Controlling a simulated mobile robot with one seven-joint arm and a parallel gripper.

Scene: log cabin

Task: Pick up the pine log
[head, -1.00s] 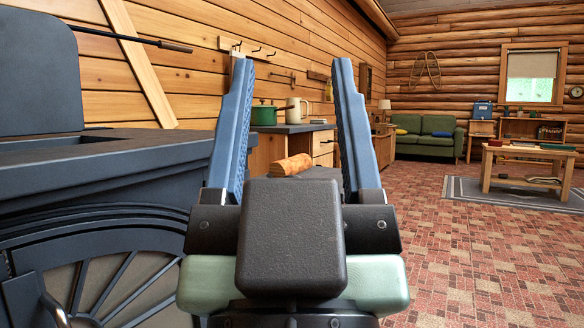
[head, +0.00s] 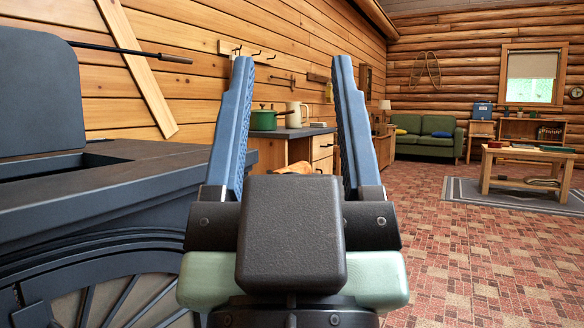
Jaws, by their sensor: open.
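The pine log (head: 293,167) is orange-brown. In the head view only its top shows, between my gripper's fingers and just above the dark block of the gripper body, which hides the rest. What it rests on is hidden. My gripper (head: 292,62) points forward with its two blue fingers wide apart and nothing between them. The log appears beyond the gripper, apart from the fingers as far as I can tell.
A black stove (head: 100,190) stands close on the left. A counter (head: 300,133) with a green pot (head: 264,118) and a cream pitcher (head: 294,114) is ahead along the log wall. A low table (head: 528,155) stands far right. Open brick-patterned floor (head: 450,240) lies on the right.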

